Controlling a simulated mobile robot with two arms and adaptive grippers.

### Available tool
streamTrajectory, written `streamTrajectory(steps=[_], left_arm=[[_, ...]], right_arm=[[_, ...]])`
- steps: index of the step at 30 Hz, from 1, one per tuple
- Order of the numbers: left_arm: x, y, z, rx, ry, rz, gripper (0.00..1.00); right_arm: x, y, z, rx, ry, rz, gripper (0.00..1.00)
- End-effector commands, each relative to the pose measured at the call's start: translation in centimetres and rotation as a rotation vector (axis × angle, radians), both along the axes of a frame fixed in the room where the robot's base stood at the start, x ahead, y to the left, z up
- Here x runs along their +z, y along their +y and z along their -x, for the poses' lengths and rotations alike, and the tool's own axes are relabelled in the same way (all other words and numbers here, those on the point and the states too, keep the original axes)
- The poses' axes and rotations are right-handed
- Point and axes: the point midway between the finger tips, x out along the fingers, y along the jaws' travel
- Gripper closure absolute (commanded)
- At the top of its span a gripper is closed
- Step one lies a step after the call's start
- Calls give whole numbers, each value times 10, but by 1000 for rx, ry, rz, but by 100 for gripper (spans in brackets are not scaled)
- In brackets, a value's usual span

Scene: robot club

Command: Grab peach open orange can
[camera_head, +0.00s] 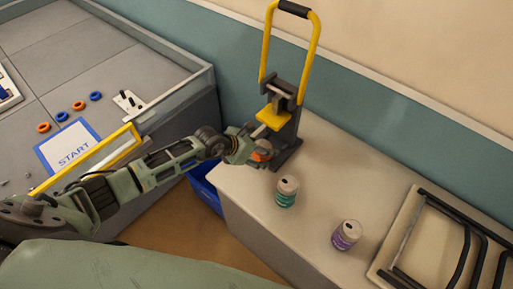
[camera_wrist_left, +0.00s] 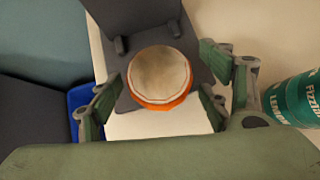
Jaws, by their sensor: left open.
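An orange can (camera_head: 262,156) stands on the pale bench beside the black and yellow press, mostly hidden by my left gripper (camera_head: 254,149). In the left wrist view the can (camera_wrist_left: 160,76) shows its pale round top and orange side. My left gripper (camera_wrist_left: 155,106) is open there, with green fingers on both sides of the can; I cannot tell whether they touch it. No label on the orange can is readable. My right gripper is not in view.
A green can (camera_head: 287,192), also at the wrist view's right edge (camera_wrist_left: 298,100), and a purple can (camera_head: 346,235) stand on the bench (camera_head: 310,222). The yellow-handled press (camera_head: 284,108) is behind my gripper. A blue bin (camera_head: 207,192) and black rack (camera_head: 447,240) are nearby.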

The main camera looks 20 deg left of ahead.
Motion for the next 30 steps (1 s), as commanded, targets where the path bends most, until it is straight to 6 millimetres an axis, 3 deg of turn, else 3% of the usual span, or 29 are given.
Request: streamTrajectory(steps=[8,21,30], left_arm=[[19,11,17,-1,0,-2,29],[74,40,64,0,-1,-3,29],[85,45,72,0,1,-1,29]], right_arm=[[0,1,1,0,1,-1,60],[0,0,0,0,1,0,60],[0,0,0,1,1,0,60]])
